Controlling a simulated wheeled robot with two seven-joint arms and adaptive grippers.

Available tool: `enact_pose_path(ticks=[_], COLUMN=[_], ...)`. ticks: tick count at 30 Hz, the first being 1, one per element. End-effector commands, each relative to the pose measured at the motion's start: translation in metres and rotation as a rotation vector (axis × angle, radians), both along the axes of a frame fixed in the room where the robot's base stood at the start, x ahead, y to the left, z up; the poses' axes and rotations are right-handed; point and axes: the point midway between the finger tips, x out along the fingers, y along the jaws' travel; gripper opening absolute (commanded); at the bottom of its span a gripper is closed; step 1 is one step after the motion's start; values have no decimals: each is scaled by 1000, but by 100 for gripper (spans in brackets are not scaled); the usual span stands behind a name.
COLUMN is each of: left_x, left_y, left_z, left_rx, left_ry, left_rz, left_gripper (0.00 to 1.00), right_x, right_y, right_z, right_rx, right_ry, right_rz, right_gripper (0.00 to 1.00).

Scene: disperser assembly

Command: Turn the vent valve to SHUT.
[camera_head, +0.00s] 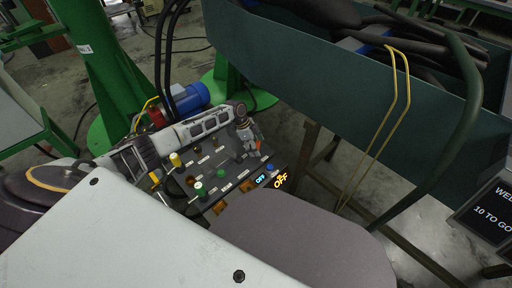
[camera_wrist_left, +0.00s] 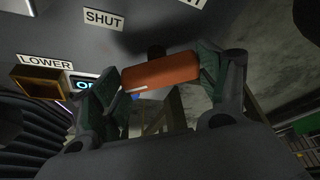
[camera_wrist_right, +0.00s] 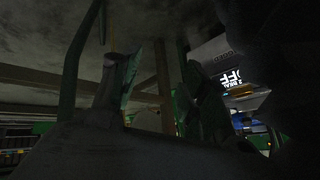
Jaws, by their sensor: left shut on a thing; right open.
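The vent valve appears to be the orange-red handle (camera_wrist_left: 160,71) in the left wrist view. It sits on a dark stem at the panel (camera_wrist_left: 150,35). My left gripper (camera_wrist_left: 162,78) is shut on this handle, with one finger at each end. A SHUT label (camera_wrist_left: 104,18) is on the panel to the upper left of the handle. In the head view my left gripper (camera_head: 255,148) is at the right side of the control panel (camera_head: 213,171), and the handle is mostly hidden by it. My right gripper (camera_wrist_right: 160,88) shows in the right wrist view, open and empty.
A LOWER label (camera_wrist_left: 46,62) is by an orange-brown part. A large teal bin (camera_head: 300,70) stands behind. A screen (camera_head: 490,212) is at the right.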

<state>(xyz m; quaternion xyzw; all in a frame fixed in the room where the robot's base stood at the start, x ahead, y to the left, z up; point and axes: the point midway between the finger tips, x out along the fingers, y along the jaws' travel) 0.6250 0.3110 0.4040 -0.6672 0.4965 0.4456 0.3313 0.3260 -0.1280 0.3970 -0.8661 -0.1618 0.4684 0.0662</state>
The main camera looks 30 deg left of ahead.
Motion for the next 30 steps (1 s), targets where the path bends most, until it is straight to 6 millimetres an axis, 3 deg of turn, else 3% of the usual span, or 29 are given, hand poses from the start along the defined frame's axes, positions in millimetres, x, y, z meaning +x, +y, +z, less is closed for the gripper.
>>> enact_pose_path(ticks=[17,30], left_x=[2,2], left_y=[-1,-1], left_z=[-3,-2], left_rx=[-2,-1], left_ry=[1,2], left_rz=[-389,-610], left_gripper=[51,51], right_x=[11,8], right_y=[6,8], right_z=[-18,-34], right_rx=[35,51], right_ry=[-39,-41], right_rz=[6,11], right_gripper=[45,45])
